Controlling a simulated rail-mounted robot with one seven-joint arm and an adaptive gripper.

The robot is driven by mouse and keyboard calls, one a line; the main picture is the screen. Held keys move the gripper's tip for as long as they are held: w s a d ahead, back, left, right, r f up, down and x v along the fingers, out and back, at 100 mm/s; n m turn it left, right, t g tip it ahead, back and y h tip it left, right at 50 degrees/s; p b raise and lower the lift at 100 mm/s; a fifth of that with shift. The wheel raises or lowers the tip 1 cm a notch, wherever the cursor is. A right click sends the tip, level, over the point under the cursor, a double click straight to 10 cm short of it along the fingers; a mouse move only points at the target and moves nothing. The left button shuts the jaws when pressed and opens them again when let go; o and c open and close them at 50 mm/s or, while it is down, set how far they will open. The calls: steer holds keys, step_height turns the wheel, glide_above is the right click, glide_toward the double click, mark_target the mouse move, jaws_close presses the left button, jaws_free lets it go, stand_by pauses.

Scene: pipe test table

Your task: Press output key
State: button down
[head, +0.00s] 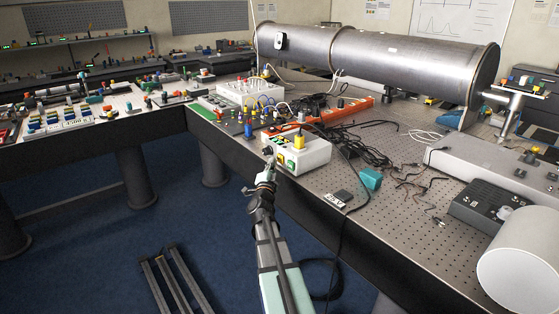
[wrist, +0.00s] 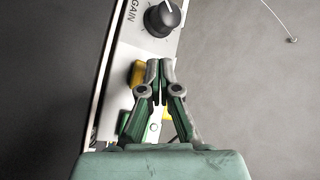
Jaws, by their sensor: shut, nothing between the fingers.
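A white instrument box (head: 305,153) stands at the near edge of the perforated table, with small coloured keys on its front panel. In the wrist view its panel (wrist: 127,55) shows a black knob (wrist: 162,18) marked GAIN. An orange-yellow key (wrist: 137,74) sits below the knob, beside my fingers. A green part (wrist: 124,121) shows lower down, partly behind my gripper. No label reading output is legible, so I cannot tell which key it is. My gripper (wrist: 159,63) is shut and empty, its tips over the panel; contact cannot be told. In the head view my gripper (head: 268,168) is just in front of the box.
A large metal pipe (head: 390,60) lies across the back of the table. Black cables (head: 375,155) and a teal block (head: 371,179) lie right of the box. A cable hangs over the table's front edge. The floor (head: 110,235) at left is mostly free.

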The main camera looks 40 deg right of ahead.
stand_by(0.4)
steer(key=shift+d, duration=0.45)
steer(key=shift+d+b, duration=0.4)
stand_by(0.9)
steer(key=shift+s+a, duration=0.1)
steer(key=shift+a+p, duration=0.4)
steer(key=shift+a, duration=0.35)
steer(key=a, duration=0.1)
steer(key=a+p, duration=0.1)
steer(key=a, duration=0.1)
steer(key=a+p, duration=0.1)
steer(key=a, duration=0.1)
steer(key=shift+w, duration=0.25)
steer(key=shift+w+f, duration=0.1)
stand_by(0.6)
